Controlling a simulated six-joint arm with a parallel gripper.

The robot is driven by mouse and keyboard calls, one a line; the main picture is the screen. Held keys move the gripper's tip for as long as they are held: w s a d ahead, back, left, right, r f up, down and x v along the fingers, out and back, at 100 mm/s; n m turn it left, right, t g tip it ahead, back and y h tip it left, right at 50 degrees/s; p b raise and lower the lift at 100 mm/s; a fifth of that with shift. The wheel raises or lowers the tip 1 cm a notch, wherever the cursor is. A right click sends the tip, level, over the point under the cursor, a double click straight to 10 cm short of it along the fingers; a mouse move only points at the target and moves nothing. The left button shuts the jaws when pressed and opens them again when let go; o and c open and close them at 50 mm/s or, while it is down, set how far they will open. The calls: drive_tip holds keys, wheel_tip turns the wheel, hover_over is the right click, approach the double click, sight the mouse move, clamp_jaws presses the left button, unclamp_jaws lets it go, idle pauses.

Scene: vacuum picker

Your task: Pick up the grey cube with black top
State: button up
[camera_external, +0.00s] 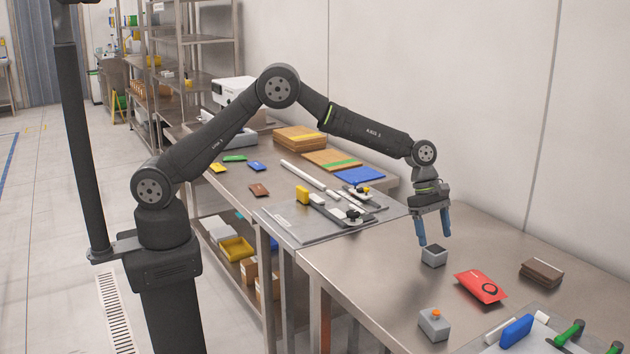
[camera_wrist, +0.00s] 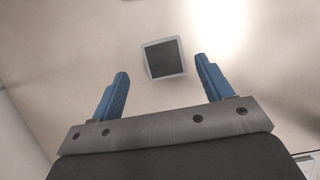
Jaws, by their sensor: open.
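The grey cube with black top (camera_external: 433,256) sits on the steel table, below my gripper. My gripper (camera_external: 434,242) points down with its two blue fingers apart and nothing between them. In the wrist view the cube's black top with a grey rim (camera_wrist: 164,58) lies ahead of the fingertips, roughly centred between them and slightly turned. The wrist view also shows my gripper (camera_wrist: 161,68) open. The fingers appear apart from the cube, though the exact height above it is hard to tell.
A red packet (camera_external: 480,286) lies right of the cube. A grey box with an orange button (camera_external: 434,323) stands nearer the front. A brown stack (camera_external: 541,271) is at the far right. A plate with clamps (camera_external: 330,213) lies to the left. The table behind the cube is clear.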

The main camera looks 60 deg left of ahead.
sight(436, 249)
drive_tip(key=x, duration=0.5)
drive_tip(key=shift+s+a, duration=0.1)
drive_tip(key=shift+s, duration=0.15)
drive_tip(key=c, duration=1.1)
drive_tip(key=shift+r, duration=0.1)
